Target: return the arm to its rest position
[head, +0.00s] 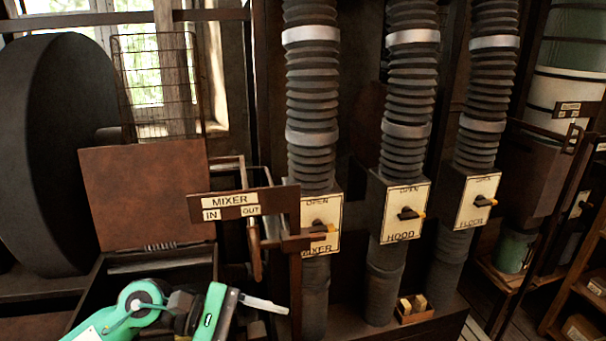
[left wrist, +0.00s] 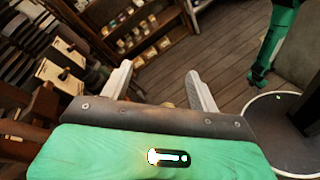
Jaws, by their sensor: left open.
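My left arm comes in at the bottom left of the head view, green and dark. Its gripper (head: 262,303) is pointed to the right, in front of the open box and below the MIXER sign. A pale finger shows there. In the left wrist view my left gripper (left wrist: 160,85) is open, its two pale fingers apart with nothing between them. A green arm part, which seems to be my right arm (left wrist: 280,35), hangs at the top right of the left wrist view. No fingers of my right gripper can be made out.
The MIXER IN/OUT sign (head: 228,205) and a handle (head: 255,255) are close above the left gripper. A box with a raised brown lid (head: 148,195) is behind the arm. Ducts with MIXER (head: 310,238), HOOD (head: 403,222) and FLOOR (head: 469,210) plates stand right. Wooden floor (left wrist: 225,50) is open.

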